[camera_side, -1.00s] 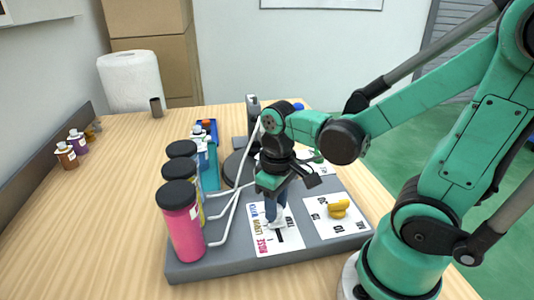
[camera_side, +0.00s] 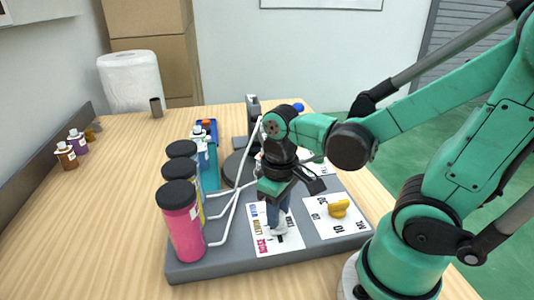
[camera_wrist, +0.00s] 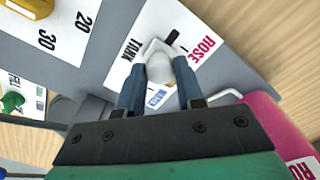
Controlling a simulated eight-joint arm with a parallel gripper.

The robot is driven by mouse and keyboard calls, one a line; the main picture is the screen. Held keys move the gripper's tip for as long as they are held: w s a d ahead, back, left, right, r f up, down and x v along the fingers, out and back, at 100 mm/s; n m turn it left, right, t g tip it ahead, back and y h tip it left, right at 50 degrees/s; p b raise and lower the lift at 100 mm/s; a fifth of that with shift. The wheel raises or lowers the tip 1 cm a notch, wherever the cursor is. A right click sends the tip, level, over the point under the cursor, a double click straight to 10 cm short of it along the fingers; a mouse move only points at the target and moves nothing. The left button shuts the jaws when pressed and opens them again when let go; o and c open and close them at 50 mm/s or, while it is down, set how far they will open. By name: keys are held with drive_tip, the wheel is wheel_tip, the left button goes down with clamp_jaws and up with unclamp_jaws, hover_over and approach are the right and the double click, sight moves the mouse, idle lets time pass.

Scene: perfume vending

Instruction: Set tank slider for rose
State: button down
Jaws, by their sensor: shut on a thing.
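The tank slider has a white rounded knob (camera_wrist: 160,68) on a white card (camera_wrist: 186,38) printed TANK and ROSE, with other labels partly hidden by my fingers. My gripper (camera_wrist: 160,85) is shut on the knob, with a blue-grey finger on either side of it. A short dark piece of slot shows past the knob, near the ROSE lettering. In the side view my gripper (camera_side: 279,226) points down onto the card (camera_side: 262,248). The knob is mostly hidden there by the fingers.
A yellow dial (camera_side: 338,208) sits on a numbered card right of the slider. A pink tank (camera_side: 182,222) stands at the left front, with yellow and dark-lidded tanks behind it and white tubes nearby. Small bottles (camera_side: 66,155) stand at the far left.

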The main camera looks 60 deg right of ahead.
sight(278, 239)
drive_tip(key=shift+s+a, duration=0.85)
drive_tip(key=c, duration=0.5)
unclamp_jaws()
drive_tip(key=shift+c, duration=0.2)
drive_tip(key=shift+r, duration=2.75)
drive_tip(key=w+r+t, duration=0.1)
drive_tip(key=w+t, duration=0.6)
drive_tip(key=shift+w+d+r, duration=0.15)
drive_tip(key=shift+d+r, duration=0.15)
drive_tip(key=shift+d, duration=0.05)
